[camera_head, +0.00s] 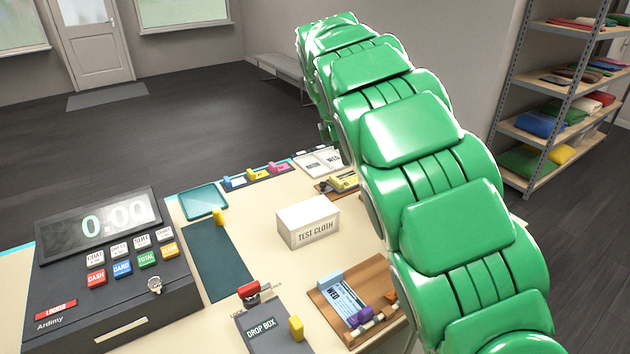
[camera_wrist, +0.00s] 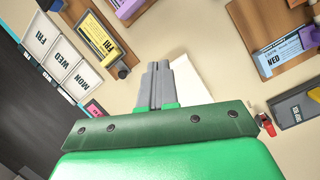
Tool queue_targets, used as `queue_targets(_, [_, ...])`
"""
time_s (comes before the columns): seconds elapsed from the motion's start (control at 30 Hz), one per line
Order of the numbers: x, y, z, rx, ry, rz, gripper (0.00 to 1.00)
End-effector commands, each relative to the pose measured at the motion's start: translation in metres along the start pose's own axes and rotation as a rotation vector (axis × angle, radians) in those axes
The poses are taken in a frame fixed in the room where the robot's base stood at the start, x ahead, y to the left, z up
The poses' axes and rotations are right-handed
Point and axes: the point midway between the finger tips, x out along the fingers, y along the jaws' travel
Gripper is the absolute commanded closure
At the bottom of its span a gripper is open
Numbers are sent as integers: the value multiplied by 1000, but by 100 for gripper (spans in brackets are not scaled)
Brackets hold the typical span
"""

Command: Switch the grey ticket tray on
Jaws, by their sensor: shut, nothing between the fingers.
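The thing that best fits the grey ticket tray is a dark grey unit (camera_head: 250,338) marked DROP BOX at the front of the counter. A red-topped switch-like part (camera_head: 249,292) stands at its back edge and a yellow peg (camera_head: 296,327) at its right; the switch's state cannot be told. Part of the grey unit (camera_wrist: 300,107) shows at the right edge of the wrist view, with a red part (camera_wrist: 268,126) beside it. My gripper (camera_wrist: 158,68) is shut and empty above the counter, apart from the grey unit. In the head view my green arm hides the gripper.
A white TEST CLOTH box (camera_head: 308,222) stands mid-counter; part of it (camera_wrist: 190,78) shows behind my fingers. A wooden ticket board (camera_head: 322,296) lies right of the grey unit. A black till (camera_head: 110,265) stands at left. White day-card tray (camera_wrist: 62,55) lies at the back.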

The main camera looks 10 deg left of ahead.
Motion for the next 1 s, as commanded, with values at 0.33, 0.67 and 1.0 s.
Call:
queue_targets(0.33, [15,43,-64,-314,-11,37,100])
queue_targets(0.67, [24,69,-118,-561,-11,77,100])
queue_targets(1.0, [28,73,-134,-633,-10,84,100])
